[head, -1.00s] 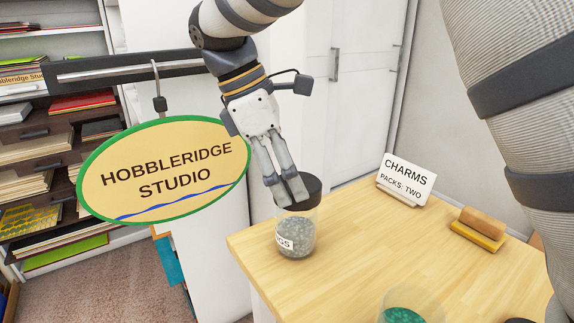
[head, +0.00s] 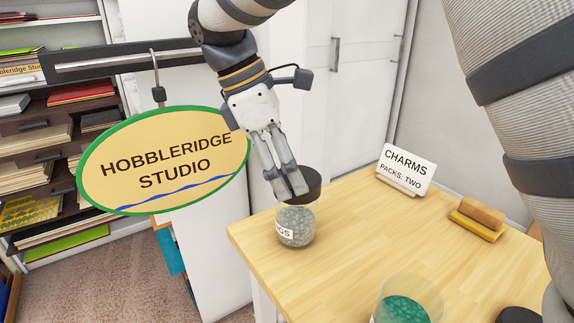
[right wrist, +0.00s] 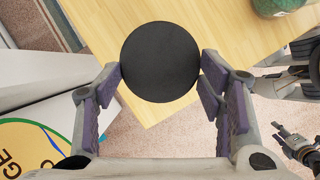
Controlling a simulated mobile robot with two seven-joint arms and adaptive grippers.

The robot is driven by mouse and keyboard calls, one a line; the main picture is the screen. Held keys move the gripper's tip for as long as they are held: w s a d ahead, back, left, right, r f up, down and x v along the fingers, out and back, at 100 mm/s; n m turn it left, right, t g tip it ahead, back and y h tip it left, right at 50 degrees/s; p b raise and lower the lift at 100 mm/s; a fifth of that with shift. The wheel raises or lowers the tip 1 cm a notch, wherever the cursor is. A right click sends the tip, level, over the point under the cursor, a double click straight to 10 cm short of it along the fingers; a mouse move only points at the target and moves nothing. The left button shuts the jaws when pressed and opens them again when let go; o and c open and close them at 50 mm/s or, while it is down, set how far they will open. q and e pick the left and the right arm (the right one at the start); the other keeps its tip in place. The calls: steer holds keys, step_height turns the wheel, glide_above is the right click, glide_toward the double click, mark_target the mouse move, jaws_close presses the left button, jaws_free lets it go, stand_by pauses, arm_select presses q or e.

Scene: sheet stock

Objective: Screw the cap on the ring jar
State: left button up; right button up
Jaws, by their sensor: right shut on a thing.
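The ring jar (head: 297,230) is a clear round jar of grey-green pieces, with a white label ending in "NGS". It stands upright near the table's left edge. The black cap (head: 312,181) sits at its mouth; it also shows from above as a black disc in the right wrist view (right wrist: 160,62). My right gripper (head: 290,186) is shut on the cap, with a finger at each side of the disc. The fingers hide part of the cap's near side, and I cannot tell how tightly it is seated.
An open-looking jar of green pieces (head: 405,303) stands at the table's front. A black round thing (head: 517,314) lies right of it. A "CHARMS" card (head: 406,171) and a yellow-and-tan block (head: 478,217) are farther back. The table's middle (head: 360,235) is clear. An oval sign (head: 165,160) hangs left.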

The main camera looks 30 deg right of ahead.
steer(key=shift+f, duration=0.8)
stand_by(0.9)
steer(key=o, duration=0.8)
steer(key=shift+o, duration=0.2)
steer(key=o, duration=0.3)
steer(key=shift+r, duration=3.5)
